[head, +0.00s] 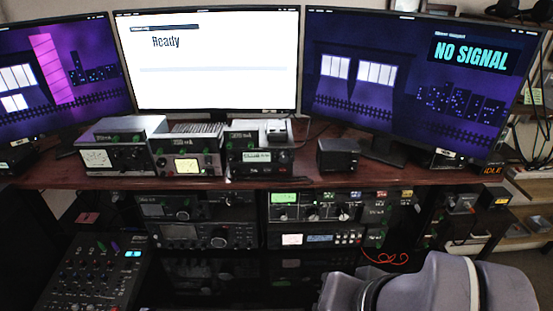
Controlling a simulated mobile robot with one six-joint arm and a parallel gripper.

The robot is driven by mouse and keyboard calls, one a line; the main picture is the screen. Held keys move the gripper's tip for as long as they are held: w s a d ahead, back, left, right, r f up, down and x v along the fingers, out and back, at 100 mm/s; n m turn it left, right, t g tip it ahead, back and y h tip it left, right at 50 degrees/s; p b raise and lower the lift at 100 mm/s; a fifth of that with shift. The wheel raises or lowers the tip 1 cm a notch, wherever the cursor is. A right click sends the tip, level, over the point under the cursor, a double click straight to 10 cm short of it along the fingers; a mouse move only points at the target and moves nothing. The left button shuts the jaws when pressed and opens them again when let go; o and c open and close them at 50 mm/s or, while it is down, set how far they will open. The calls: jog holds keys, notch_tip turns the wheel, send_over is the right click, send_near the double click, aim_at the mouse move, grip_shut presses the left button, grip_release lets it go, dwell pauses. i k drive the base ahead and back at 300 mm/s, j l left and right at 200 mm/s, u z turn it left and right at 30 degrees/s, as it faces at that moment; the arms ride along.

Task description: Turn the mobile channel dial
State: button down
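Several radio units with small knobs stand on the desk and in the rack below it. Their labels are too small to read, so I cannot tell which knob is the mobile channel dial. A black radio (260,152) with a lit display sits on the desk, left of centre. A rack radio (195,237) below has a larger round knob (219,241) and a lit display. Another rack unit (342,207) has a green display and a row of knobs. My arm (430,285) shows at the bottom right; my gripper is not in view.
Three monitors stand at the back; the middle one (207,62) reads "Ready", the right one (425,80) "NO SIGNAL". A mixer (92,270) is at the lower left. A black speaker box (337,154) stands on the desk (330,180). Red cable (385,258) hangs near my arm.

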aim_at(283, 157)
jog(key=j+u, duration=0.4)
jog(key=j, duration=1.25)
